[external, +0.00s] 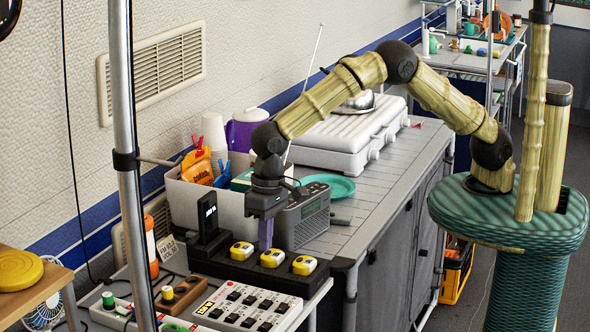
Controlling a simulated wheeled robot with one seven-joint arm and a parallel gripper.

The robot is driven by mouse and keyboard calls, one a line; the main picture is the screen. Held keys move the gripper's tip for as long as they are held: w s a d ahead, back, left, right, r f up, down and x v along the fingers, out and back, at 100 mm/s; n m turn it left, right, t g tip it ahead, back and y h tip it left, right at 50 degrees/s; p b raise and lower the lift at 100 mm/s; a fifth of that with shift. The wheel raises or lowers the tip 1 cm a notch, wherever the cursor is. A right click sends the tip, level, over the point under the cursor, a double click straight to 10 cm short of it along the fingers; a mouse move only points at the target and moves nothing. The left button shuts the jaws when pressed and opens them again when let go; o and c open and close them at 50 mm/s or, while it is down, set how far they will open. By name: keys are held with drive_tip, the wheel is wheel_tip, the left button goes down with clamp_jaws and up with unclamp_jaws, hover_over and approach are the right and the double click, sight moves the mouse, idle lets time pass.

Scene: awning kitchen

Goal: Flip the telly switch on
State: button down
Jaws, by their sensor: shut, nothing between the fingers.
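A white switch panel (247,308) with several black rocker switches in rows lies at the bottom of the view; which one is the telly switch, and its position, I cannot tell, as any labels are too small to read. My gripper (265,240) points down with its purple fingers shut and empty. Its tips are over or just behind a black strip (222,264) that holds three yellow-and-white blocks, between the left block (242,250) and the middle block (272,258). Whether the tips touch anything is hard to tell. The panel is in front of the strip.
A grey radio (310,215) with a raised aerial stands right behind my gripper. A black handset (208,214) stands at left, and a white bin (195,203) behind. A teal plate (330,187) and white grill (340,135) lie farther back. A metal pole (125,130) rises at left.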

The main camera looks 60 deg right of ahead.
sight(264, 304)
drive_tip(key=f+p, duration=0.1)
drive_tip(key=f, duration=0.3)
drive_tip(key=a+f, duration=0.1)
drive_tip(key=f, duration=0.3)
drive_tip(key=f+p, duration=0.1)
drive_tip(key=f, duration=0.3)
drive_tip(key=shift+a+f+p, duration=0.25)
drive_tip(key=shift+a+p, duration=0.05)
drive_tip(key=shift+p, duration=0.05)
drive_tip(key=shift+f, duration=0.15)
drive_tip(key=shift+a+f+b, duration=0.1)
drive_tip(key=shift+f+b, duration=0.3)
drive_tip(key=shift+b, duration=0.05)
drive_tip(key=shift+r, duration=0.25)
drive_tip(key=shift+f, duration=0.1)
drive_tip(key=shift+d, duration=0.2)
